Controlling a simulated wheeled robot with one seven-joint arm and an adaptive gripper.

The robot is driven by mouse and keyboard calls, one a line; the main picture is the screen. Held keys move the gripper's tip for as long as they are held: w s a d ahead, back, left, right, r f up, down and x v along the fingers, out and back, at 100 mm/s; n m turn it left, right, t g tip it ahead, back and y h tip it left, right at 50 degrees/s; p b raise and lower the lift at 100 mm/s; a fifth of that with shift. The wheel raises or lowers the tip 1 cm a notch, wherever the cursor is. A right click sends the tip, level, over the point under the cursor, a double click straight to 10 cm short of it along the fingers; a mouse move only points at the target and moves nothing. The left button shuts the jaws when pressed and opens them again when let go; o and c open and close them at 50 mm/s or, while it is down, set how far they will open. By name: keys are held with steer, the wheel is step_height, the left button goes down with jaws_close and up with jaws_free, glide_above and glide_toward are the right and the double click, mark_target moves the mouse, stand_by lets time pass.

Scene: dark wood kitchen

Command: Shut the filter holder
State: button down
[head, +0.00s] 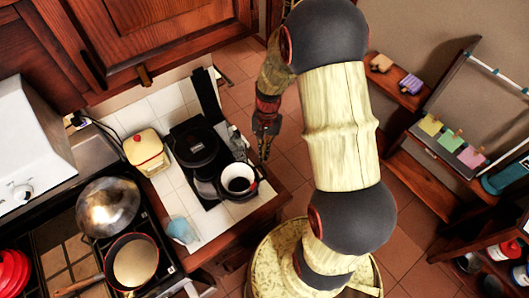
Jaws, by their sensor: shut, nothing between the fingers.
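A black coffee maker (195,143) stands on the white tiled counter. Its filter holder (240,180) is a round black cup with a pale inside, swung out to the right of the machine's body and open at the top. A dark pot, partly hidden, seems to sit beside it. My gripper (265,155) hangs with its fingers pointing down, to the upper right of the filter holder and apart from it in the picture. The fingers look close together, with nothing held. Its height relative to the holder is hard to tell.
The stove (66,240) holds a pan (133,262) and a metal lid (108,207). Wooden cabinets (150,30) hang above.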

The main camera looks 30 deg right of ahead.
steer(key=shift+s, duration=0.1)
steer(key=shift+s+a+m, duration=0.2)
steer(key=shift+m, duration=0.1)
